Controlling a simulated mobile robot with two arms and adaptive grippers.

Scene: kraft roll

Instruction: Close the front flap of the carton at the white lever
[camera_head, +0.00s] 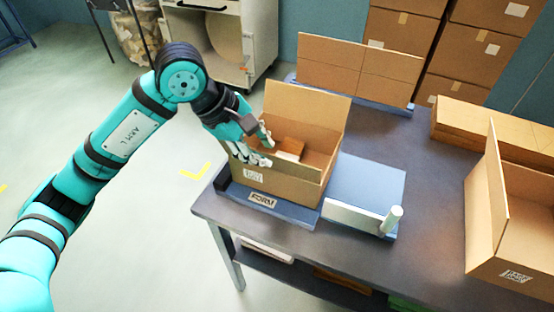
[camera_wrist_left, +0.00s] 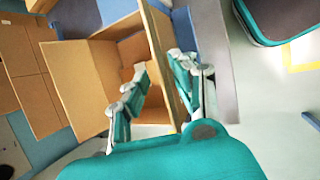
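The open brown carton (camera_head: 285,187) sits on a blue base plate near the table's left end. The white lever (camera_head: 393,218) is an upright peg on a white bar right of the carton. The tall back flap (camera_head: 305,112) stands up. A brown item (camera_head: 290,148) shows inside. My left gripper (camera_head: 256,148) is at the carton's front left top edge. In the left wrist view my left gripper (camera_wrist_left: 160,82) has its fingers apart, on both sides of a cardboard panel (camera_wrist_left: 165,45). I cannot tell whether they touch it. My right gripper is not in view.
Another open carton (camera_head: 510,240) stands at the right table edge. Flat cardboard (camera_head: 495,132) lies behind it. A cardboard panel (camera_head: 358,70) stands at the back on a blue base. A blue plate (camera_head: 365,182) adjoins the carton. Bare table (camera_head: 430,190) lies between the cartons.

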